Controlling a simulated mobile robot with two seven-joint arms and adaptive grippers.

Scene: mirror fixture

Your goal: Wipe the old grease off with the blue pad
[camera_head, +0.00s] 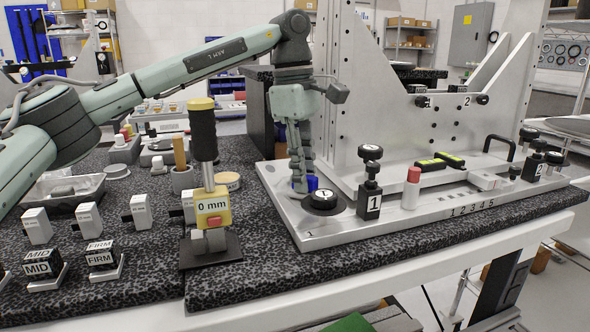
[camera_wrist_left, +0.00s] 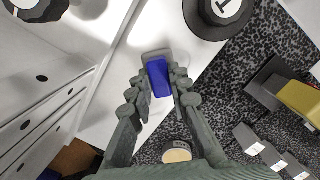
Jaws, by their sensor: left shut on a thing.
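My left gripper (camera_head: 302,188) points down over the left end of the metal fixture plate (camera_head: 420,205). In the left wrist view the blue pad (camera_wrist_left: 158,78) sits between the fingertips (camera_wrist_left: 159,88) over the pale plate. A greyish rounded patch (camera_wrist_left: 155,54) shows around the pad's far end; I cannot tell whether it is grease. Whether the pad touches the plate is unclear. My right gripper is not in view.
A tall upright plate (camera_head: 400,110) rises behind the base. A black clamp (camera_head: 369,190) marked 1 and a red-capped bottle (camera_head: 412,187) stand to the right.

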